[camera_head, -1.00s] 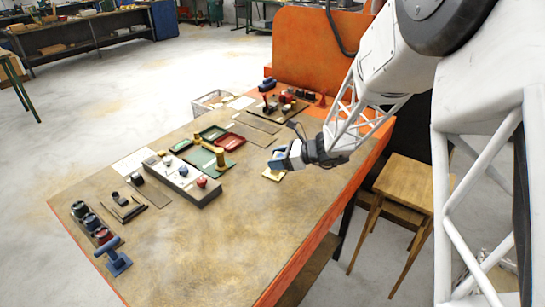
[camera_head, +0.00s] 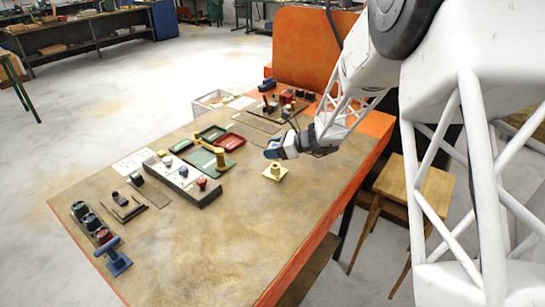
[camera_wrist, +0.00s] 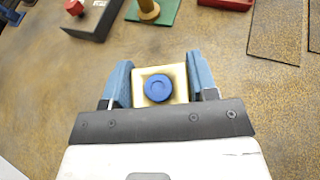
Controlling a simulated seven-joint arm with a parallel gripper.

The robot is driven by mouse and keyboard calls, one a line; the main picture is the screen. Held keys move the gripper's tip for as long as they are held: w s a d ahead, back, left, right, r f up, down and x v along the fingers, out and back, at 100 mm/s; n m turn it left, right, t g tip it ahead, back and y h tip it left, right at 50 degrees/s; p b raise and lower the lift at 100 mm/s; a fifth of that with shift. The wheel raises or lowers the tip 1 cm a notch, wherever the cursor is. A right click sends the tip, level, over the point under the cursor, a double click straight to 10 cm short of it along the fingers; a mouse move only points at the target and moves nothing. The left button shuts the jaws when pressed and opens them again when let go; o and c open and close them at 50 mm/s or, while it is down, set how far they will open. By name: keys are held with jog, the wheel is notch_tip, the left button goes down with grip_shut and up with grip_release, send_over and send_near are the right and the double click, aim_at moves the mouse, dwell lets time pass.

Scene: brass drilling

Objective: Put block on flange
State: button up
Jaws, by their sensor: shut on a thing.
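A round blue disc (camera_wrist: 158,88) shows at the block's middle.
A green plate (camera_head: 205,152) with a brass post stands to the left, beside a grey box with knobs (camera_head: 180,182). A red tray (camera_head: 228,140) lies behind. A blue tool (camera_head: 117,260) stands at the near left. The table's front (camera_head: 225,250) is clear.

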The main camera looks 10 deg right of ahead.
jog(key=shift+f, duration=1.65)
jog(key=shift+f, duration=0.1)
jog(key=o, duration=1.3)
jog(key=shift+f, duration=0.1)
jog(key=shift+r, duration=0.2)
jog(key=shift+v, duration=6)
